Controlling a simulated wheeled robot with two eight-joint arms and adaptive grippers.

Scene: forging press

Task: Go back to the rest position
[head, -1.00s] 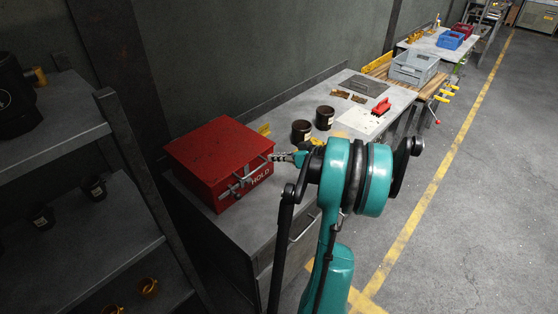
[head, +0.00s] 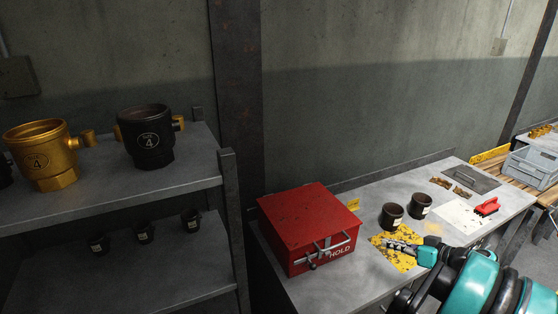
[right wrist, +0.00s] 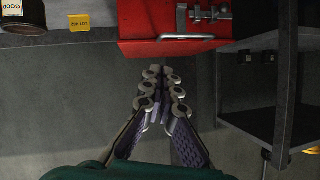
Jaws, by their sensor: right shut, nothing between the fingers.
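My right gripper (head: 401,245) reaches in from the lower right in the head view, in front of the workbench and to the right of the red HOLD box (head: 311,228). In the right wrist view its fingers (right wrist: 162,75) are closed together with nothing between them. The red box (right wrist: 175,22) is at the top of that view, apart from the fingertips. The box's lid is down and its front latch bar (head: 328,248) shows. My left gripper is not in view.
Two dark cups (head: 391,216) and a red-handled tool (head: 487,206) are on the workbench (head: 360,291). A shelf (head: 190,187) at left carries a gold mug (head: 42,155) and a black mug (head: 146,137), with small dark cups below. A grey crate (head: 533,167) is at far right.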

